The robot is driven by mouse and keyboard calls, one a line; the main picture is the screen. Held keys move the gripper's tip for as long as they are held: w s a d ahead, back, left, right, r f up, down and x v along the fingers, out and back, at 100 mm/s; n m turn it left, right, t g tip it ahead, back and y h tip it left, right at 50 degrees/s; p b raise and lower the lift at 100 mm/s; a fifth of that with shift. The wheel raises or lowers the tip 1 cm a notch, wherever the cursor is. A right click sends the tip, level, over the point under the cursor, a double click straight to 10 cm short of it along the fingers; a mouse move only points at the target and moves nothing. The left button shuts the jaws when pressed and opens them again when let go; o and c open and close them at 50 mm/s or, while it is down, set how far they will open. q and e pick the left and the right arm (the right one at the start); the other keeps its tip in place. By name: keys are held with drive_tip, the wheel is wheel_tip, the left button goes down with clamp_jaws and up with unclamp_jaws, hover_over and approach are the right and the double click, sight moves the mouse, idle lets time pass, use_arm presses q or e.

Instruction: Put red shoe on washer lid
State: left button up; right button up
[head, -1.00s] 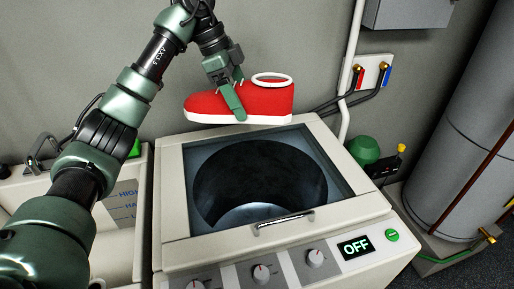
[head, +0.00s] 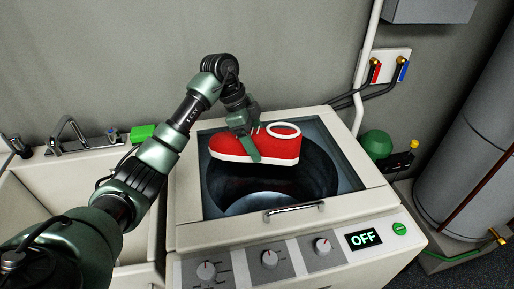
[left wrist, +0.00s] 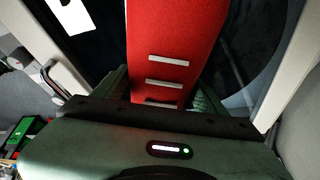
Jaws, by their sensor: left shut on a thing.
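The red shoe (head: 275,149) with a white sole is held by my left gripper (head: 252,150) over the washer's glass lid (head: 345,180). The shoe is about level, with its toe to the left. I cannot tell whether its sole touches the glass. The lid is closed, and the dark drum shows through it. In the left wrist view the red shoe (left wrist: 175,45) with white lace bars lies between the fingers of my left gripper (left wrist: 160,92). My right gripper is not in view.
The washer's front panel has knobs (head: 269,259) and an OFF display (head: 364,239). A sink (head: 40,205) with a tap and a green block (head: 143,132) is at left. Pipes and wall valves (head: 388,68) and a grey tank (head: 465,140) are at right.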

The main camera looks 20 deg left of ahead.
use_arm(q)
wheel_tip(320, 180, down, 2)
drive_tip(key=shift+f, duration=0.35)
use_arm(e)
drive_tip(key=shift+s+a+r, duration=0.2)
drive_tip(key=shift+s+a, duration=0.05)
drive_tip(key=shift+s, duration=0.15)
use_arm(q)
drive_tip(key=shift+f, duration=0.1)
drive_tip(key=o, duration=1.7)
drive_tip(key=shift+c, duration=0.2)
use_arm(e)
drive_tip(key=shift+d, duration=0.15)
